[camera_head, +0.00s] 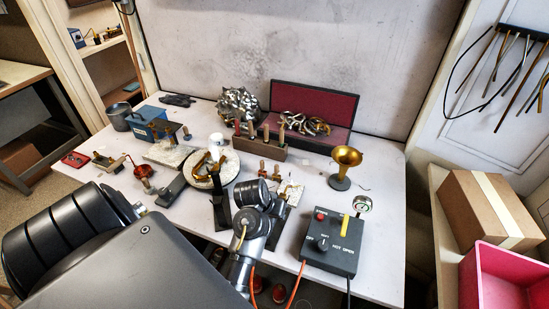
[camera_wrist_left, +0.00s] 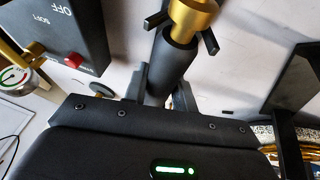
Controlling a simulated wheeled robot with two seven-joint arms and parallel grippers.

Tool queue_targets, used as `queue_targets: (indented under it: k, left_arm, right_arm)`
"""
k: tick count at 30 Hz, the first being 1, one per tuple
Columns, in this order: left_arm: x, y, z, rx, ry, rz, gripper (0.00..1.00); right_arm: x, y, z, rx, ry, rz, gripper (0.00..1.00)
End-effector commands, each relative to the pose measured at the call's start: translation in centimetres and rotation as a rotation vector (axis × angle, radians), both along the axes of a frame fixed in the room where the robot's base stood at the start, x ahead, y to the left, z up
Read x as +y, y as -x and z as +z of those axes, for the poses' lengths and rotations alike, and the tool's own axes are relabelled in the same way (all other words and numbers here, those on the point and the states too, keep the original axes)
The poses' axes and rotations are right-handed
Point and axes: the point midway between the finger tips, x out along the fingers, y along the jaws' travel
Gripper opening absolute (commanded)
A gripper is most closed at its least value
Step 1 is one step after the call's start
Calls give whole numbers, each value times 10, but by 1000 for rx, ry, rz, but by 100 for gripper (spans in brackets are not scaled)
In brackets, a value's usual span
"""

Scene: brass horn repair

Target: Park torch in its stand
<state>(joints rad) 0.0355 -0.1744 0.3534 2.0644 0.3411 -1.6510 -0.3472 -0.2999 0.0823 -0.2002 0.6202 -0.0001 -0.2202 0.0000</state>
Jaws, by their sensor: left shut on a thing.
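My left gripper (camera_wrist_left: 160,88) is shut on the torch. The torch shows in the left wrist view as a dark grey cylinder (camera_wrist_left: 172,65) with a brass fitting (camera_wrist_left: 193,15) at its far end. Short black prongs stick out on both sides by the fitting; I cannot tell whether they belong to the torch or a stand. In the head view my left wrist (camera_head: 252,205) is over the table's front edge, and the torch is largely hidden. A black upright piece (camera_head: 222,213) stands just left of it, possibly the torch stand. My right gripper is not in view.
A black control box (camera_head: 333,243) with a red button sits right of my wrist, a gauge (camera_head: 362,204) behind it. A brass bell on a stand (camera_head: 345,160) is farther back. A round pale plate (camera_head: 199,181) and small tools crowd the left. Orange hoses (camera_head: 296,284) hang in front.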

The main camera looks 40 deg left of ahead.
Motion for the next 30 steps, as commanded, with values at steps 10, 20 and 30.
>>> queue_targets:
  k: [10, 20, 30]
  left_arm:
    - [0, 0, 0, 0, 0, 0, 45]
    - [0, 0, -1, 1, 1, 1, 63]
    - [0, 0, 0, 1, 0, 0, 74]
  right_arm:
    - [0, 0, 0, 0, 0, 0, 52]
    - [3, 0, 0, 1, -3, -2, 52]
    - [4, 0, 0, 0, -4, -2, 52]
